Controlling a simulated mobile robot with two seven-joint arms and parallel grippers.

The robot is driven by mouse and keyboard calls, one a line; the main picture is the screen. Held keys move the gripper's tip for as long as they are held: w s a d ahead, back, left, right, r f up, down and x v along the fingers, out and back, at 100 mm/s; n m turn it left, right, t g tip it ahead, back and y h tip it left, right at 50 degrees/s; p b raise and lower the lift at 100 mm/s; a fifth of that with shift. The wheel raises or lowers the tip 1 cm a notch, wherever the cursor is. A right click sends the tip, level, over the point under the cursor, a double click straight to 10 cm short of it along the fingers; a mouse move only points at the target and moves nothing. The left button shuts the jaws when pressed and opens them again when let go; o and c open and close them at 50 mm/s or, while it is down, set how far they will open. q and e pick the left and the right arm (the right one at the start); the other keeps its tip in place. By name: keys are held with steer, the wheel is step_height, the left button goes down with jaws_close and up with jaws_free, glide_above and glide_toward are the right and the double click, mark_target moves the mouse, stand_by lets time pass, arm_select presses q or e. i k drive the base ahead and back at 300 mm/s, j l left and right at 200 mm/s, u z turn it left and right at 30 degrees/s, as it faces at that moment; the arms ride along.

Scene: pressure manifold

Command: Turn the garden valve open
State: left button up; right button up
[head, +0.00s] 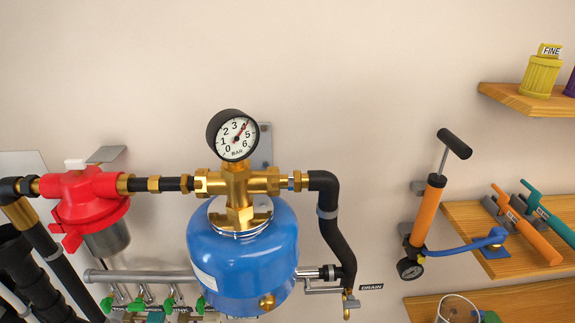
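Several small valves with green handles (138,304) hang in a row below a grey horizontal pipe (140,276) at the bottom left of the head view. They are cut off by the lower edge, and I cannot read any label, so I cannot tell which one is the garden valve. The blue pressure tank (240,255) stands to the right of the row and may hide part of it. Neither of my grippers is in view.
A pressure gauge (236,136) sits on brass fittings above the tank. A red filter housing (88,200) is at left. A black pipe (333,232) runs down near the DRAIN label (371,287). An orange pump (428,210) and wooden shelves (465,215) are at right.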

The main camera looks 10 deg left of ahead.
mark_target(138, 304)
steer(key=j+u, duration=0.1)
steer(key=u, duration=1.35)
steer(key=i+j+z, duration=0.1)
steer(key=j+z, duration=0.2)
steer(key=z, duration=0.15)
steer(key=j+z, duration=0.35)
steer(key=z, duration=0.15)
